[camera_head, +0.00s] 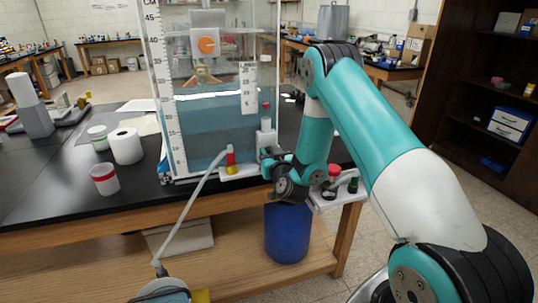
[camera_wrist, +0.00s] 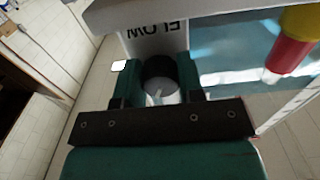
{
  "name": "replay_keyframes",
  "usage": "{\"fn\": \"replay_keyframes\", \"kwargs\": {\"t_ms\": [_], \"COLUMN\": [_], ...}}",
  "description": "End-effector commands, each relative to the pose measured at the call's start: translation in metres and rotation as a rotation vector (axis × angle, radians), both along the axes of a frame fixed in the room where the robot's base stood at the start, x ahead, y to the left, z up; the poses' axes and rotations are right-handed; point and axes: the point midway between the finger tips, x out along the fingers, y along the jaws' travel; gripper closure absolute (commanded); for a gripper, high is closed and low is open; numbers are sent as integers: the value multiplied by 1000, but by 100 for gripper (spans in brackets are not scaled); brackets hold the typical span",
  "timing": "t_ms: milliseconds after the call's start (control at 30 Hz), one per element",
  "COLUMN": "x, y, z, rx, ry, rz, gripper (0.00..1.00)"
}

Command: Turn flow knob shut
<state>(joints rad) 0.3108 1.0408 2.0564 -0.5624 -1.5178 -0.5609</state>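The flow knob (camera_wrist: 160,74) is a dark round part below an upside-down white FLOW label (camera_wrist: 160,35) in the wrist view. My gripper (camera_wrist: 160,82) has one teal finger on each side of the knob. The knob nearly fills the gap, and I cannot tell whether the fingers press on it. In the head view my gripper (camera_head: 268,158) is at the right front corner of the water tank (camera_head: 215,120), by a white block (camera_head: 266,137) with a red top. The knob is not clearly visible there.
A red and yellow fitting (camera_wrist: 295,40) with a pale tip is close by on the right in the wrist view. A hose (camera_head: 190,205) hangs from the table front. A white shelf with red and dark knobs (camera_head: 335,185) is right of my gripper. A blue bin (camera_head: 287,235) stands below.

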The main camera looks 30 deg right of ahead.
Motion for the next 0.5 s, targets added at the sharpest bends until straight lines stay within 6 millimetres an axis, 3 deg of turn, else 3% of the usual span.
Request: {"fn": "replay_keyframes", "kwargs": {"t_ms": [500], "x": [0], "y": [1], "z": [-1], "rx": [146], "ry": [-43], "rz": [-1], "gripper": [88]}}
